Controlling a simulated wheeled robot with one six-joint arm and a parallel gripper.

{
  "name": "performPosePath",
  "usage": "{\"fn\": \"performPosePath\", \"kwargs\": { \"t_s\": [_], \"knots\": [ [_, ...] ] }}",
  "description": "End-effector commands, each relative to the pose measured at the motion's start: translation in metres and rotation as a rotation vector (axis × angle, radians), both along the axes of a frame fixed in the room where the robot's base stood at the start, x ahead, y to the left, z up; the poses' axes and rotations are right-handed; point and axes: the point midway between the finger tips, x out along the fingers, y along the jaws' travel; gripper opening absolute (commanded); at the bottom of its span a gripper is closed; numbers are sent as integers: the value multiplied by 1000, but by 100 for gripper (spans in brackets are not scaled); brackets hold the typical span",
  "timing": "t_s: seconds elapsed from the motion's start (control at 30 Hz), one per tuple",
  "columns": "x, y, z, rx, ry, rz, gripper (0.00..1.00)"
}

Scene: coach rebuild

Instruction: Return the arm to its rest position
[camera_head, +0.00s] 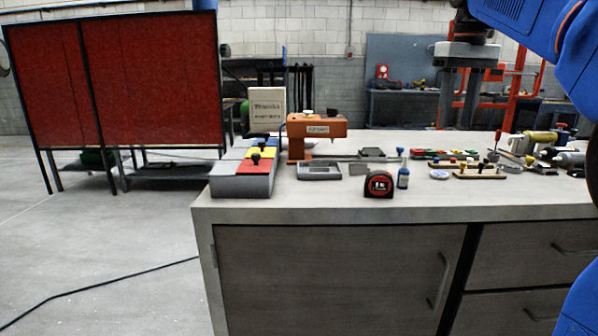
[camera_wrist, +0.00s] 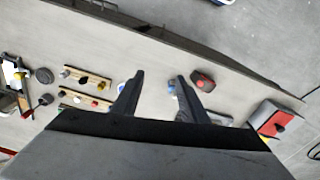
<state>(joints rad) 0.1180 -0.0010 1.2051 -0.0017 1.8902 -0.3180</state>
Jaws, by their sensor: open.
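My gripper (camera_head: 459,112) hangs from my blue arm at the upper right of the head view, pointing down above the workbench (camera_head: 300,218). Its two dark fingers are apart with nothing between them. In the wrist view my gripper (camera_wrist: 160,78) shows the same two spread fingers over the benchtop. The fingertips look clear of the benchtop, but the exact height is hard to tell.
The bench's front carries a tape measure (camera_head: 379,184) and a blue bottle (camera_head: 403,173). An orange press (camera_head: 316,132) and a grey block with coloured tops (camera_head: 243,182) stand left. Pegged strips (camera_head: 480,172) and tools lie right. Red panels (camera_head: 160,80) stand far left.

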Motion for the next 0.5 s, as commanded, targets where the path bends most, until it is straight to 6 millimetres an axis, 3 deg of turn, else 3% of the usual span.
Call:
{"fn": "performPosePath", "kwargs": {
  "t_s": [0.27,0.5],
  "knots": [
    [-39,13,-35,-3,-55,-29,40],
    [-90,28,-94,0,-127,-66,40]
  ]
}}
